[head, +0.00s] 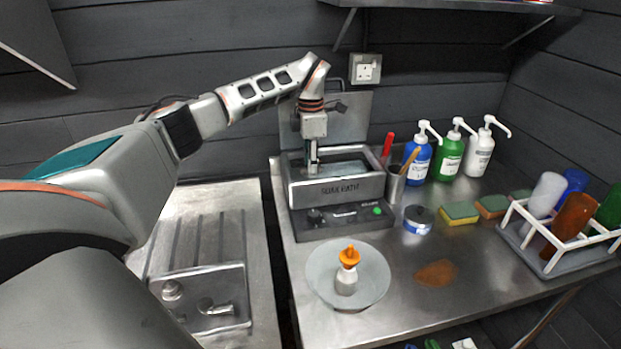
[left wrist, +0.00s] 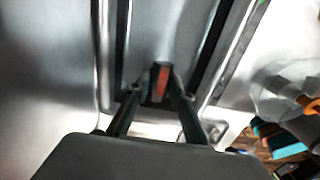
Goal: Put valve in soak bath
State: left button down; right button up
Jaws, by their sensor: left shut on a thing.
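The soak bath (head: 370,190) is a grey metal basin labelled SOAK BATH, with its lid raised behind it. My left gripper (head: 313,168) points down over the left part of its opening. In the left wrist view my left gripper (left wrist: 158,85) is shut on a small dark piece with an orange-red face, apparently the valve (left wrist: 161,78). The bath's inside (left wrist: 180,35) lies beyond the fingertips. The valve is mostly hidden by the fingers in the head view, and I cannot tell whether it touches the bath floor. My right gripper is out of view.
A round dish (head: 322,285) holds a white, orange-topped bottle (head: 349,268) in front of the bath. To the right stand a metal cup (head: 395,185), pump bottles (head: 449,155), sponges (head: 459,213) and a bottle rack (head: 545,262). A sink drainer (head: 195,235) is at left.

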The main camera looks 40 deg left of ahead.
pick_arm(q)
notch_tip(320, 180, down, 4)
jog(key=shift+r, duration=0.2)
jog(key=shift+w+a+f, duration=0.1)
jog(key=shift+a+f, duration=0.05)
jog(key=shift+f, duration=0.25)
jog(key=shift+f, duration=0.1)
jog(key=c, duration=1.8)
grip_release()
jog(key=shift+o, duration=0.2)
notch_tip(320, 180, up, 12)
jog(key=shift+r, duration=0.15)
